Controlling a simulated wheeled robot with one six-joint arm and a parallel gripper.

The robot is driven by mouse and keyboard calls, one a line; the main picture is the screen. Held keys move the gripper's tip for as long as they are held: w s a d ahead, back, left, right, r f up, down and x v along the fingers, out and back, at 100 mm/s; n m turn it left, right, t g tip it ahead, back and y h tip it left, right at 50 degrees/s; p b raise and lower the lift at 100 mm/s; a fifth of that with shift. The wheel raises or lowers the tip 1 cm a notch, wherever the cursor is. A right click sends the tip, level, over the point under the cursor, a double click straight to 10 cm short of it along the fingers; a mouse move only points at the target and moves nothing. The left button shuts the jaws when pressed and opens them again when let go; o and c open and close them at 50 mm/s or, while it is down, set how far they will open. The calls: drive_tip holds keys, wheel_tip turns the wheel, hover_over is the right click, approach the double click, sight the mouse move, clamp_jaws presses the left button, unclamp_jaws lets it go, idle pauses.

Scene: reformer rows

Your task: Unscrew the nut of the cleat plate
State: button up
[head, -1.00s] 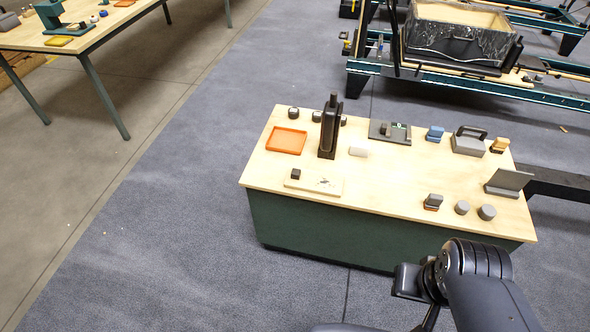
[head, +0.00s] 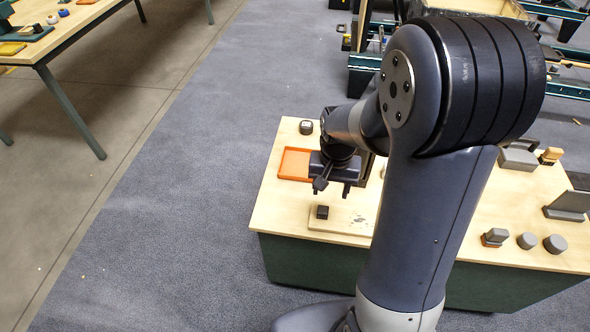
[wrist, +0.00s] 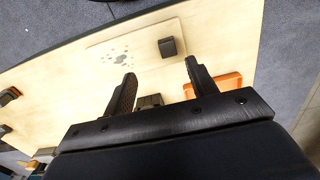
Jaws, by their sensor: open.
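The cleat plate (head: 350,222) is a pale flat board on the wooden table, with dark marks on its surface. The nut (head: 322,212) is a small dark block near the plate's left end. In the wrist view, the plate (wrist: 105,48) lies beyond my fingers, with the nut (wrist: 168,46) on it. My gripper (head: 332,190) hangs above the table, over the area between the orange tray and the plate. In the wrist view, my gripper (wrist: 160,72) has its fingers apart with nothing between them. The nut shows just beyond the fingertips, apart from them. My arm hides part of the plate's right side in the head view.
The orange tray (head: 295,163) lies behind the plate. Grey cylinders (head: 527,241) and a grey angled stand (head: 568,206) are on the table's right. My arm covers the table's middle. Carpet is clear at the left.

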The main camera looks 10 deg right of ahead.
sight(324, 211)
drive_tip(key=f, duration=0.4)
drive_tip(key=w+f+b, duration=0.1)
drive_tip(key=f, duration=0.6)
drive_tip(key=shift+w+a+f+b, duration=0.2)
drive_tip(key=shift+a+f+b, duration=0.1)
drive_tip(key=shift+a, duration=0.05)
drive_tip(key=c, duration=1)
drive_tip(key=n, duration=0.4)
drive_tip(key=shift+d+n+b, duration=0.1)
drive_tip(key=shift+n+b, duration=0.2)
drive_tip(key=shift+b, duration=0.1)
drive_tip(key=shift+c, duration=0.2)
drive_tip(key=n, duration=0.4)
drive_tip(key=shift+d, duration=0.1)
